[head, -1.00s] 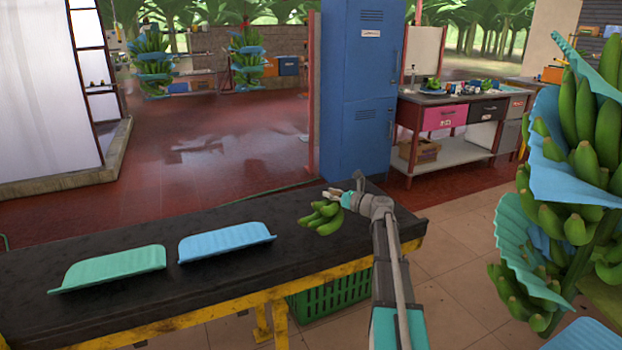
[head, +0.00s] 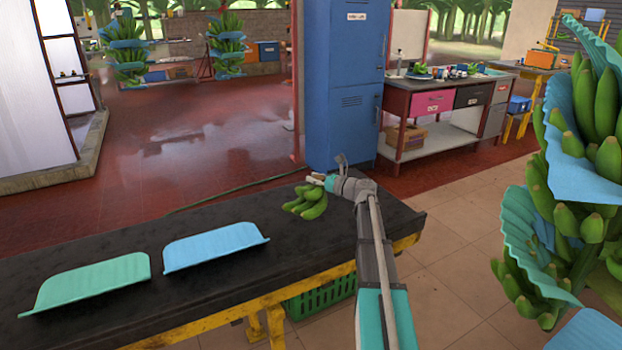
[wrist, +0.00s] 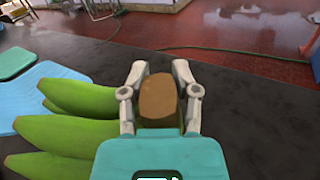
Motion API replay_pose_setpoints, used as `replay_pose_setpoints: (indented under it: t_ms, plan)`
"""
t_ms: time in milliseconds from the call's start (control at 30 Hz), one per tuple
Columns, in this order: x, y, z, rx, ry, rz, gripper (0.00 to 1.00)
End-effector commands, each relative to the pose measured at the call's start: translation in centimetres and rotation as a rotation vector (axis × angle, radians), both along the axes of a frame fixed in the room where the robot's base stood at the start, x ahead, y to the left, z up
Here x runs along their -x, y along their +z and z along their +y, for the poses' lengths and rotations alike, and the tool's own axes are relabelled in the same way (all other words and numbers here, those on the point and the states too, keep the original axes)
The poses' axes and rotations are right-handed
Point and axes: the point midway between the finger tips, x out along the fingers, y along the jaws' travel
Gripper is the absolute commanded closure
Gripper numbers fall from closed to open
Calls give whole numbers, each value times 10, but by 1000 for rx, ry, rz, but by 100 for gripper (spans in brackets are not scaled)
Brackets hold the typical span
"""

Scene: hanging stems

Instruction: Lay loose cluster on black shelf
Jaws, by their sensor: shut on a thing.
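A loose cluster of green bananas (head: 307,203) hangs from my gripper (head: 318,180) over the right part of the black shelf (head: 200,213). In the wrist view my gripper (wrist: 158,95) is shut on the brown cut crown of the cluster, and the green fingers of the cluster (wrist: 60,135) spread to the left. The black shelf (wrist: 240,105) lies below and beyond. I cannot tell whether the bananas touch the shelf.
A blue tray (head: 215,246) and a green tray (head: 88,283) lie on the shelf to the left. A large hanging banana stem (head: 590,160) with blue sheets is at the right. A blue locker (head: 345,75) stands behind. A green crate (head: 320,297) is under the shelf.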

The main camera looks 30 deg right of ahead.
Motion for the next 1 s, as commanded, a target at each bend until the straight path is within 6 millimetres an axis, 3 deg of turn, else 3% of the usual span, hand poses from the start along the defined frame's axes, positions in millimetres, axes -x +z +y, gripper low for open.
replay_pose_setpoints:
  t_ms: [333,1000]
  plan:
    - [-1,-4,2,-4,3,0,100]
    - [-1,-38,4,-4,5,0,100]
